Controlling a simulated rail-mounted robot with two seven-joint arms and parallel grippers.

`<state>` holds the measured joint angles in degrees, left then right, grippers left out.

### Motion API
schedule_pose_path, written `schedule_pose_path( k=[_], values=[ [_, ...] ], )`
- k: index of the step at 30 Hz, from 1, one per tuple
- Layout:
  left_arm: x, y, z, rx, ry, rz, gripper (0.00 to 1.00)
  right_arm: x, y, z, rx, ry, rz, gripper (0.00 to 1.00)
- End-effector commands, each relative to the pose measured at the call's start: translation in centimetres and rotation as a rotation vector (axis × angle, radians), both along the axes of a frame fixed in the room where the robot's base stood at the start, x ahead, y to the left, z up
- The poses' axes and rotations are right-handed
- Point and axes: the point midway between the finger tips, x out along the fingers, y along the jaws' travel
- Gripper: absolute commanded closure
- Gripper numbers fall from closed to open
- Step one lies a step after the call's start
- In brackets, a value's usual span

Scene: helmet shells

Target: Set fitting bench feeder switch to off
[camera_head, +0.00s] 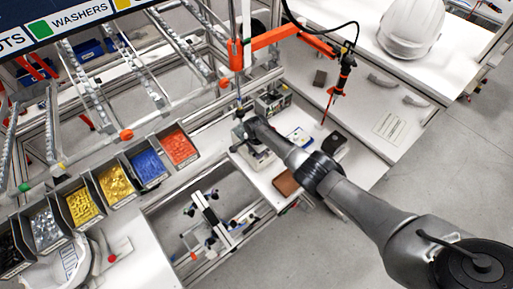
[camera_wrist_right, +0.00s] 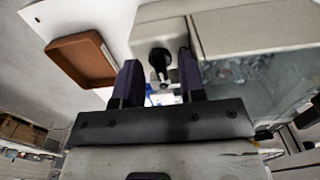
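A black knob-like switch (camera_wrist_right: 159,60) sits on the face of a beige box (camera_wrist_right: 225,30) in the right wrist view. The box looks like the feeder; a light box (camera_head: 261,158) shows below my gripper in the head view. My right gripper (camera_wrist_right: 158,66) is open, with one dark purple finger on each side of the knob. I cannot tell whether the fingers touch it. In the head view the right gripper (camera_head: 243,128) is small and partly hidden by its wrist. The switch's markings are not readable. My left gripper is not in view.
A brown tray (camera_wrist_right: 82,60) lies beside the box; it also shows in the head view (camera_head: 287,182). Parts bins (camera_head: 148,166) line the rack at the left. An orange arm with a hanging tool (camera_head: 340,80) and a white helmet shell (camera_head: 411,28) are behind.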

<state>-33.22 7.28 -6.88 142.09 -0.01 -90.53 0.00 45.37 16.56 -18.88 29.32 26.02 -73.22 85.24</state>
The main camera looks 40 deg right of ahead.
Motion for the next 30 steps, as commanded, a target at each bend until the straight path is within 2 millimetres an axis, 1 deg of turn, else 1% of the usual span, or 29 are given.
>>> schedule_pose_path(
  k=[5, 8, 12, 21, 27, 30],
  values=[
    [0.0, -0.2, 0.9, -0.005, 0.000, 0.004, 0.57, 0.0, 0.0, 1.6, 0.000, -0.002, 0.001, 0.63],
    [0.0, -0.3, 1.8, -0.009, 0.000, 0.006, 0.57, 0.0, -0.1, 3.4, -0.002, -0.003, 0.001, 0.63],
    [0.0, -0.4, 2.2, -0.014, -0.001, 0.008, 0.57, 0.0, -0.1, 5.7, -0.001, -0.003, 0.001, 0.63],
    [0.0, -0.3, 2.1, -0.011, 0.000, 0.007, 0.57, 0.0, -0.1, 10.6, -0.001, -0.003, 0.000, 0.63],
    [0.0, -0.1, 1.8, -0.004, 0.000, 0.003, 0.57, 0.0, 0.0, 12.8, 0.000, -0.002, -0.001, 0.63],
    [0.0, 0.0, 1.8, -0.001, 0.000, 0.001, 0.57, 0.0, -0.1, 13.4, -0.001, -0.001, -0.001, 0.63]
  ],
)
